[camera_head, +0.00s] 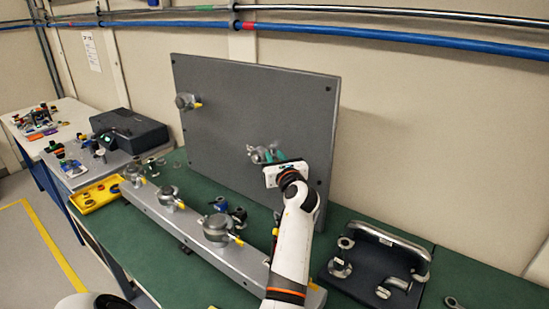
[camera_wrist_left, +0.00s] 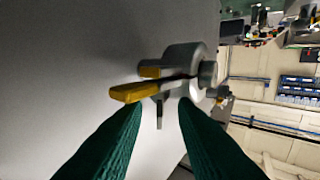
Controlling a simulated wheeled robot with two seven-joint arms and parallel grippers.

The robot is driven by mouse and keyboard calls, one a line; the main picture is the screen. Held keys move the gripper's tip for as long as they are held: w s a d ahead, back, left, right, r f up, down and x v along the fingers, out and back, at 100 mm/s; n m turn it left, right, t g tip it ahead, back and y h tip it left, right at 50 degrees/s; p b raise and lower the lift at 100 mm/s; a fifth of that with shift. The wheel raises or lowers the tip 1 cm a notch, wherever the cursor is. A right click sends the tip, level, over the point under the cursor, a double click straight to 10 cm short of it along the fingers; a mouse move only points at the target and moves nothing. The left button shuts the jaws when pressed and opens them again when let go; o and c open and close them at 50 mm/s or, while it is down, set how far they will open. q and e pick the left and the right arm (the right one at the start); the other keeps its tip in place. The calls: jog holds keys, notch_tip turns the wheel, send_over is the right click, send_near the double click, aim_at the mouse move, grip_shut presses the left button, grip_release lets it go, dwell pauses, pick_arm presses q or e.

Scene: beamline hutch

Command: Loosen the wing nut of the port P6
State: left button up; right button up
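A grey upright panel (camera_head: 235,105) carries two metal ports. The lower-right port (camera_head: 258,155) is beside my left gripper (camera_head: 268,156), which partly covers it. In the left wrist view a round metal clamp (camera_wrist_left: 182,62) carries a wing nut with yellow wings (camera_wrist_left: 134,92). The green fingers of my left gripper (camera_wrist_left: 159,106) are spread apart just short of the wing nut, with a thin metal rod visible between them. I see no contact. No P6 label is legible. My right gripper is not in view.
The other panel port (camera_head: 185,102) is at the upper left. A grey rail with several clamped ports (camera_head: 216,228) stands in front of the panel. A yellow tray (camera_head: 97,194) and a dark stand with metal fittings (camera_head: 375,260) flank it on the green table.

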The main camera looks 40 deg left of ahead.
pick_arm(q)
grip_shut()
jog(key=n+g+b, duration=0.1)
jog(key=g+y+b, duration=0.1)
jog(key=shift+w+d+f+n+g+b, duration=0.2)
jog(key=shift+n+g+b, duration=0.1)
jog(key=shift+n, duration=0.1)
jog(key=n+g, duration=0.1)
jog(key=g+b, duration=0.1)
jog(key=n+g+y, duration=0.1)
jog(key=shift+w+r+n+g+b, duration=0.15)
jog(key=shift+w+n+g+b, duration=0.15)
jog(key=shift+g, duration=0.1)
jog(key=shift+w+n+g+b, duration=0.1)
jog(key=shift+n+g+b, duration=0.2)
jog(key=shift+n+g, duration=0.75)
jog(key=shift+g, duration=0.45)
